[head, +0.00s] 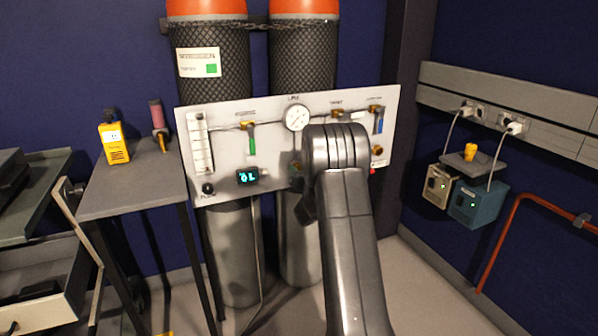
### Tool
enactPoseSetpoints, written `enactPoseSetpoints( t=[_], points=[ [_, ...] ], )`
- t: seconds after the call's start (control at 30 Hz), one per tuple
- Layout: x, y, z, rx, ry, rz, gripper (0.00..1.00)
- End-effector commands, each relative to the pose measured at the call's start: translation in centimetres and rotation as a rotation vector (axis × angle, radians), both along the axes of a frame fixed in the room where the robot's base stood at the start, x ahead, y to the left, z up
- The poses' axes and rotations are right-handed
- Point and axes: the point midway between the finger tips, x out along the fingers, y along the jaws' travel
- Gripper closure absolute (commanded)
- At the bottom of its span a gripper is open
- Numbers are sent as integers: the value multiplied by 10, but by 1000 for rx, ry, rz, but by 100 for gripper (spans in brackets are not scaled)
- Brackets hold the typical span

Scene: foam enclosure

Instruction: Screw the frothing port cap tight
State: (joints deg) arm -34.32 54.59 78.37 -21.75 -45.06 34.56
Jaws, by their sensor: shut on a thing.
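My arm stands in front of the white panel (225,122) and covers its lower middle. Dark parts of my wrist show just left of the arm, close to the panel face. My gripper's fingers are hidden behind the arm, and so is whatever is between them. I cannot make out the frothing port cap or the port's label. A small brass fitting (377,150) shows on the panel to the right of my arm, above a red spot. I cannot tell whether it is the port.
The panel carries a round gauge (297,117), a green-handled valve (251,138), a blue-handled valve (379,121) and a lit display (248,177). Two tall cylinders (207,75) stand behind. A grey table (135,185) holds a yellow device (114,143). A yellow knob-like thing (470,151) sits on a wall shelf.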

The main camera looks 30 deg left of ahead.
Motion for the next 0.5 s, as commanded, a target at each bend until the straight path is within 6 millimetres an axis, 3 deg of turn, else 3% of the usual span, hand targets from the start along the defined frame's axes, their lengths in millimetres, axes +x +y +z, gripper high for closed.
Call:
enactPoseSetpoints(
  t=[0.5],
  points=[
    [0, 0, 1, 134, 154, -1, 96]
  ],
)
